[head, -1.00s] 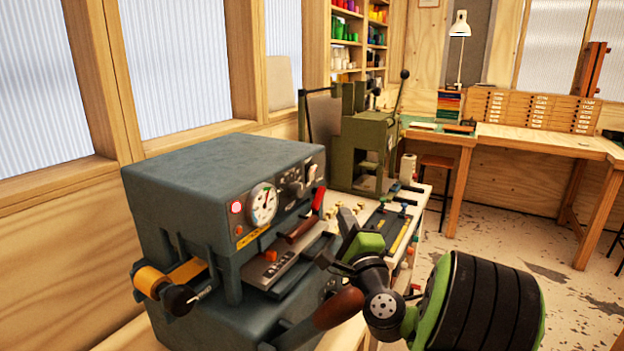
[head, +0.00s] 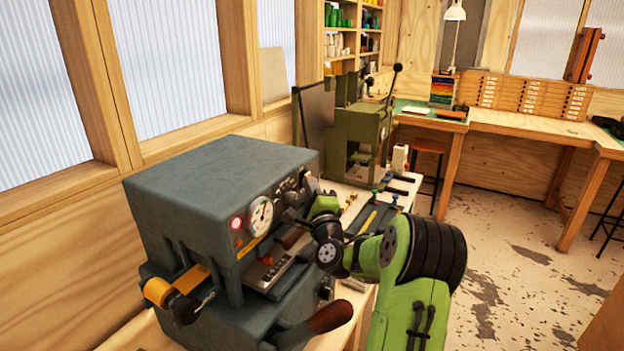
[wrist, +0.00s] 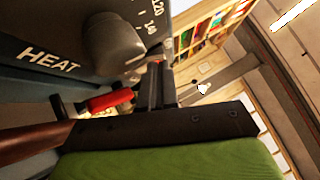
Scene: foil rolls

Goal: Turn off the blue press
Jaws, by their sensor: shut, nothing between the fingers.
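The blue press (head: 215,175) is a blue-grey box machine on the bench at left. Its front panel carries a round gauge (head: 260,215) and knobs. In the wrist view, a grey knob (wrist: 112,38) beside the word HEAT and a number scale is close up. A red-gripped lever (wrist: 110,100) shows below it. My gripper (head: 291,215) is shut and empty in front of the panel, right of the gauge. In the wrist view its fingertips (wrist: 160,68) are beside the knob; contact cannot be told. The gripper and arm hide part of the panel in the head view.
A wooden-handled lever (head: 330,316) sticks out at the press's lower front. An orange roll (head: 158,291) is on its left side. A green press (head: 358,130) stands farther back on the bench, with small tools between. Open floor (head: 490,260) lies at right.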

